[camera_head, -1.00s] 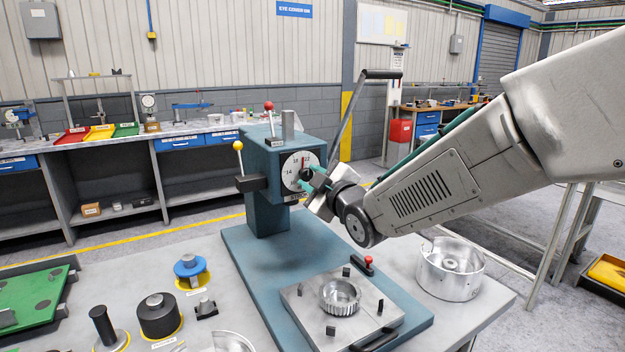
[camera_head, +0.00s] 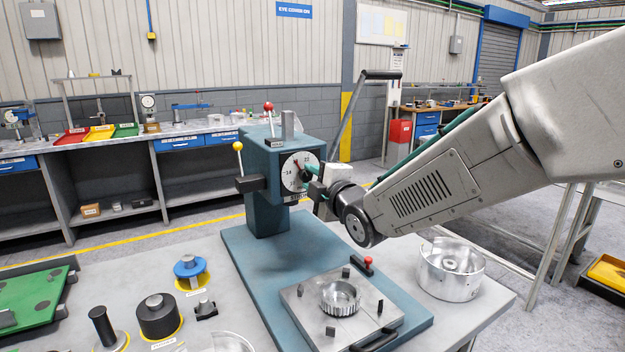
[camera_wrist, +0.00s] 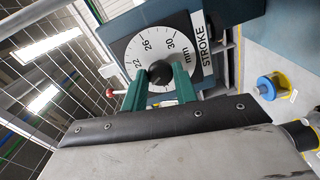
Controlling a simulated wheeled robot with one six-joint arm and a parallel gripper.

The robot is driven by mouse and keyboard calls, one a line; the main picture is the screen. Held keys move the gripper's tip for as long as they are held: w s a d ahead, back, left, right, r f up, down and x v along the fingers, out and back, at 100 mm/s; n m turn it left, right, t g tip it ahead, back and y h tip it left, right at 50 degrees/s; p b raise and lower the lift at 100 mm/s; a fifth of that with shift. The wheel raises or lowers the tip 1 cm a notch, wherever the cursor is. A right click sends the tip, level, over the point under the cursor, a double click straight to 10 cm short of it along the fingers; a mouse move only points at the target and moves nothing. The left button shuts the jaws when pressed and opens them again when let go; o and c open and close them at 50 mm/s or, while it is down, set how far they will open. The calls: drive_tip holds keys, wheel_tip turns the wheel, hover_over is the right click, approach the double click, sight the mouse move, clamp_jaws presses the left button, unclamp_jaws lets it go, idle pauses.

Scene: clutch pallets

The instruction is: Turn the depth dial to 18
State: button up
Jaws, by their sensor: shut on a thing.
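The dial (camera_head: 289,182) is a white round face with black numbers on the side of a teal press (camera_head: 262,160). A thin red pointer (camera_head: 296,164) lies at its upper left, between the readable 14 and 22; I cannot read an 18 there. In the wrist view the dial face (camera_wrist: 184,52) shows 22, 26, 30 and mm, beside a STROKE label (camera_wrist: 201,38). My gripper (camera_head: 309,177) is shut on the black knob (camera_wrist: 159,71) at the dial's centre, its green fingers on either side. The wrist view does not show the pointer.
A red-tipped lever (camera_head: 268,107) and a yellow-tipped lever (camera_head: 238,147) stick up from the press. Below, a fixture plate (camera_head: 300,300) holds a gear. A metal housing (camera_head: 450,285) stands at right. Several parts and a green tray (camera_head: 35,300) lie at left.

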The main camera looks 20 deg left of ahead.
drive_tip(key=shift+f, duration=0.1)
drive_tip(key=o, duration=0.9)
drive_tip(key=shift+o, duration=0.2)
drive_tip(key=v, duration=0.8)
